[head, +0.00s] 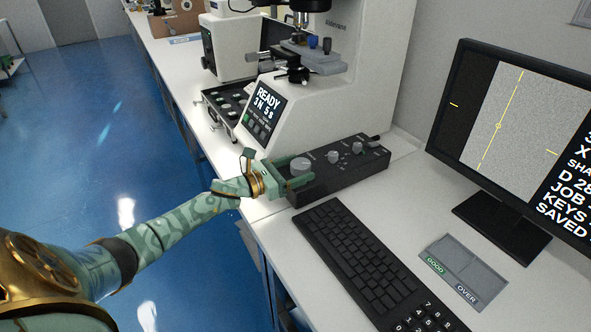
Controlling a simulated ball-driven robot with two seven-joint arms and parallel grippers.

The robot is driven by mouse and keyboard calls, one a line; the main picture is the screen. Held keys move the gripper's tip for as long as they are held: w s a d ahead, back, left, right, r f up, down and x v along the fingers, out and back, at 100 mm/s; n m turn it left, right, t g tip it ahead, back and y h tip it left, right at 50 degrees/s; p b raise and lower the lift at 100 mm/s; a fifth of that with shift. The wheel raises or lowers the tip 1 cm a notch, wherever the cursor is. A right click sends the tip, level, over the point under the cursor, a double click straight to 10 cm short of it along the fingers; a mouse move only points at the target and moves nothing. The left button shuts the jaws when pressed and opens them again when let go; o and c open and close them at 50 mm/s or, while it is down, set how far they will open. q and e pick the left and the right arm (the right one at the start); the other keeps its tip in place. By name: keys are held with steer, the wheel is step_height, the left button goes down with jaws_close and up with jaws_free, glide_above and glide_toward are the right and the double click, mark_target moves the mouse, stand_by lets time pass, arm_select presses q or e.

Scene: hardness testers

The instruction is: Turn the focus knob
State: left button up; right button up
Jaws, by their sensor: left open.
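A black control box (338,172) lies on the white bench in front of the tester, with a large silver knob (300,164) at its left end and smaller knobs (333,156) further right. I cannot read which one is labelled focus. My left gripper (298,171) is at the box's left end, its green fingers open and on either side of the large knob. I cannot tell whether they touch it. My right gripper is not in view.
The hardness tester (333,95) with a READY screen (263,110) stands behind the box. A keyboard (365,262) lies close in front, with a monitor (505,140) and a grey GOOD/OVER tray (462,268) to the right. A case of small parts (226,104) sits left of the tester.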

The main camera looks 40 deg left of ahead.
arm_select(q)
steer(key=c, duration=1)
steer(key=shift+n+y, duration=0.3)
steer(key=shift+y, duration=0.2)
